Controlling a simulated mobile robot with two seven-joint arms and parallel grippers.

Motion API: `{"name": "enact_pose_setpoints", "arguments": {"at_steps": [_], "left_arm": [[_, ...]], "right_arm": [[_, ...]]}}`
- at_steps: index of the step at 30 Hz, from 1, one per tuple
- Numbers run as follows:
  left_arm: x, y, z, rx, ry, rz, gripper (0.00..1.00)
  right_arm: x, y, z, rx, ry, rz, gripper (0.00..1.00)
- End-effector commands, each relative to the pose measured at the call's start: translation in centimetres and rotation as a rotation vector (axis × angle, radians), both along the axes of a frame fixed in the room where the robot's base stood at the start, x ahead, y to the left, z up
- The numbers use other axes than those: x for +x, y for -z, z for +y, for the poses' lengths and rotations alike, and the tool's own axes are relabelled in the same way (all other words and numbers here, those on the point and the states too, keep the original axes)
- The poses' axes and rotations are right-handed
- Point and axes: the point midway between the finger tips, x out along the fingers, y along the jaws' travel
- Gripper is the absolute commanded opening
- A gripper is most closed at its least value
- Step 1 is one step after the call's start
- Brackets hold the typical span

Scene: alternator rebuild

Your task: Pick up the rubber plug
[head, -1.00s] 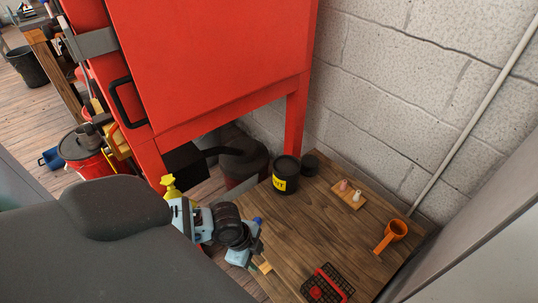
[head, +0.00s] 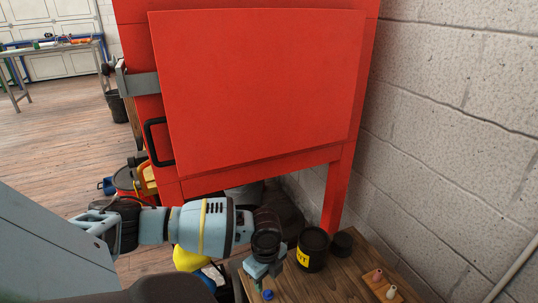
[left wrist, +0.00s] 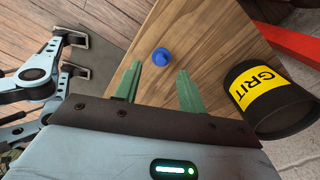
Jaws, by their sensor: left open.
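A small round blue plug (left wrist: 161,56) stands on the wooden table near its edge in the left wrist view. It also shows low in the head view (head: 267,294), just below my left gripper. My left gripper (left wrist: 158,70) is open, with its two green fingers apart and nothing between them. The blue plug lies just beyond the fingertips, between their lines. In the head view the left gripper (head: 262,270) hangs over the table's near left corner, and its fingers are hard to make out. My right gripper is out of view.
A black grit can (head: 312,250) with a yellow label stands close right of the gripper; a dark round container (head: 342,244) is behind it. A small tan board (head: 380,284) holds pink and white pieces. A red cabinet (head: 260,90) stands behind, a block wall right.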

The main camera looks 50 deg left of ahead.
Motion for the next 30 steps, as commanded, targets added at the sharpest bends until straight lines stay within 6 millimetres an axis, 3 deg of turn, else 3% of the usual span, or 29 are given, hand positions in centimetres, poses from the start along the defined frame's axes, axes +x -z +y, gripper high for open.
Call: {"name": "enact_pose_setpoints", "arguments": {"at_steps": [3, 11, 21, 30], "left_arm": [[-0.1, 1.5, -0.1, -0.001, 0.000, 0.003, 0.41], [0.0, 2.5, -0.1, -0.001, 0.001, 0.002, 0.41], [0.3, 6.7, -0.2, -0.001, 0.000, 0.002, 0.41], [0.3, 7.0, -0.1, -0.001, 0.001, 0.000, 0.41]], "right_arm": [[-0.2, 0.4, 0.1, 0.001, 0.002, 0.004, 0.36], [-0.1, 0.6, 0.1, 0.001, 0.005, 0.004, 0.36], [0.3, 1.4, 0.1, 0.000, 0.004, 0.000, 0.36], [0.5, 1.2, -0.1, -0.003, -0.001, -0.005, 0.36]]}}
